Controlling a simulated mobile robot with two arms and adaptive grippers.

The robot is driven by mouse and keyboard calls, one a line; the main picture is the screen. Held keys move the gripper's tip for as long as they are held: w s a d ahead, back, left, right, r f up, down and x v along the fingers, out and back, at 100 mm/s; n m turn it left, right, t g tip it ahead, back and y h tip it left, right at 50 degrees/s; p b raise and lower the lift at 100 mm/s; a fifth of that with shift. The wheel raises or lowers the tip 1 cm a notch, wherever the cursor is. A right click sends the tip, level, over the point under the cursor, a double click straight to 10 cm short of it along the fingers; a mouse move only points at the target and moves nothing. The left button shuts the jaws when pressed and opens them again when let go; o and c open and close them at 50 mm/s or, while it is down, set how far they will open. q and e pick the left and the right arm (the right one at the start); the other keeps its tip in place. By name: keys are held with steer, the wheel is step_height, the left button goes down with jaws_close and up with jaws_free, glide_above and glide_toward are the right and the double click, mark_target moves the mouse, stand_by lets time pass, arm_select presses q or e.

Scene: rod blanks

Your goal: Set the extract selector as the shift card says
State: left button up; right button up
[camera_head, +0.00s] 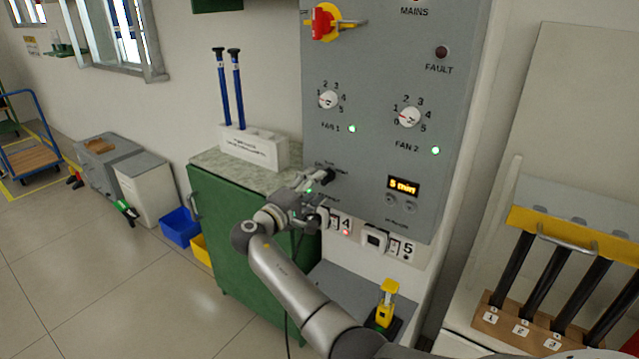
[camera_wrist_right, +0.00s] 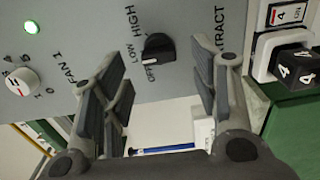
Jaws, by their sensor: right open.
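The extract selector is a black knob (camera_head: 329,175) low on the left of the grey control panel (camera_head: 390,150). In the wrist view the knob (camera_wrist_right: 158,47) has a white mark that points toward the OFF label, with LOW and HIGH printed beside it. My right gripper (camera_head: 318,187) is right at the panel in front of the knob. In the wrist view its open fingers (camera_wrist_right: 165,78) stand to either side of the knob, apart from it. I cannot make out a shift card. My left gripper is not in view.
Fan 1 dial (camera_head: 328,99) and fan 2 dial (camera_head: 410,116) sit above, with green lamps lit. A display (camera_head: 403,186) reads 5 min. A green cabinet (camera_head: 235,235) stands left of the panel. Numbered black rods (camera_head: 555,280) stand at the right.

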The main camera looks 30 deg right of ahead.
steer(key=v, duration=0.8)
steer(key=shift+a, duration=0.3)
steer(key=shift+s, duration=0.1)
